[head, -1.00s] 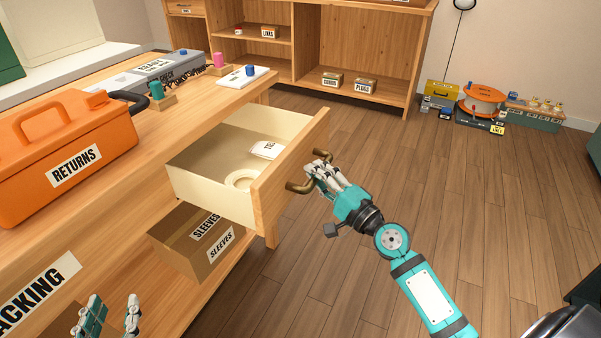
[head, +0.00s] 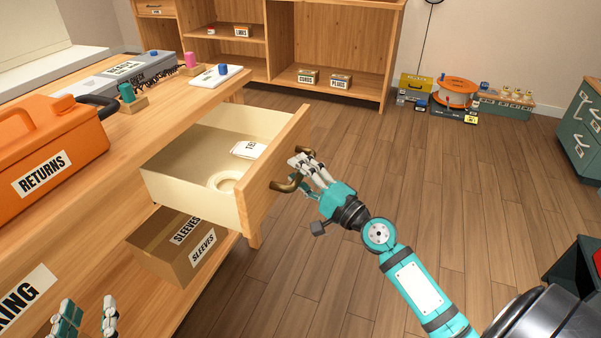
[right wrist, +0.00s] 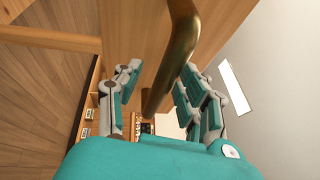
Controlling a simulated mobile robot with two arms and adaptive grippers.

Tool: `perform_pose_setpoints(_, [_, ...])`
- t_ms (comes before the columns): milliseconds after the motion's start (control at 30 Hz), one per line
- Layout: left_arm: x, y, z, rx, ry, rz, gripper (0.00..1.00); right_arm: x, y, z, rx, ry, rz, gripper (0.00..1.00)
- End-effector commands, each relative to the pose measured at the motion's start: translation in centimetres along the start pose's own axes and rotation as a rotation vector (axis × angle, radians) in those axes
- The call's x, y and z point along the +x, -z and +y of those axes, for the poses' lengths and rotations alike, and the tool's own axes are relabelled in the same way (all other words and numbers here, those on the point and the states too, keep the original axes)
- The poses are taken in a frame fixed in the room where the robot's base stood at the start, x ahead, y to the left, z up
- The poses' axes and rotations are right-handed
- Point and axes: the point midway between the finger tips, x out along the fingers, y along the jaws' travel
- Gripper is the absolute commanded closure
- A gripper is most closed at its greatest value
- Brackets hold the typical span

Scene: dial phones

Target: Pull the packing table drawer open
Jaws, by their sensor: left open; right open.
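The packing table drawer (head: 202,192) is pulled out, and its inside shows. A white labelled packet (head: 248,149) and a pale tape roll (head: 226,180) lie in it. Its brass handle (head: 286,185) is on the wooden front panel (head: 268,172). My right gripper (head: 300,165) is at the handle, its fingers open. In the right wrist view the brass bar (right wrist: 172,60) runs between the open fingers (right wrist: 160,95); I cannot tell if they touch it. My left gripper (head: 85,318) is open and empty at the bottom left, low beside the table's front.
An orange RETURNS case (head: 50,150) stands on the packing table (head: 120,160). A SLEEVES carton (head: 178,245) sits below the drawer. Wooden shelves (head: 330,45) stand behind. The floor (head: 440,190) right of the drawer is clear up to a green cabinet (head: 580,125).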

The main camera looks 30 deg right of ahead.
Motion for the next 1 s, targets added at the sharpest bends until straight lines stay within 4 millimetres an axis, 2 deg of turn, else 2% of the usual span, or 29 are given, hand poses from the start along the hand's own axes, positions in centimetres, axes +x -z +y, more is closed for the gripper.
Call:
perform_pose_setpoints(167, [0.0,-0.1,-0.1,0.000,0.001,-0.001,0.58,-0.6,0.1,0.0,-0.002,0.000,0.001,0.60])
perform_pose_setpoints(267, [0.0,-0.1,-0.1,0.000,0.001,-0.001,0.58,-2.0,0.0,0.1,0.000,-0.002,0.001,0.60])
perform_pose_setpoints(500, [0.0,0.0,0.0,0.000,0.001,-0.001,0.58,-7.2,0.0,0.1,0.005,-0.001,0.005,0.60])
perform_pose_setpoints(700, [0.0,0.0,0.0,0.000,0.001,-0.001,0.58,-10.6,0.0,0.1,0.003,-0.001,0.004,0.60])
perform_pose_setpoints(833, [0.0,0.0,0.0,0.000,0.001,-0.001,0.58,-11.7,0.0,0.1,0.002,0.000,0.001,0.60])
perform_pose_setpoints(1000, [0.0,0.0,0.0,0.000,0.001,0.000,0.58,-12.1,0.0,0.0,-0.001,0.001,0.000,0.60])
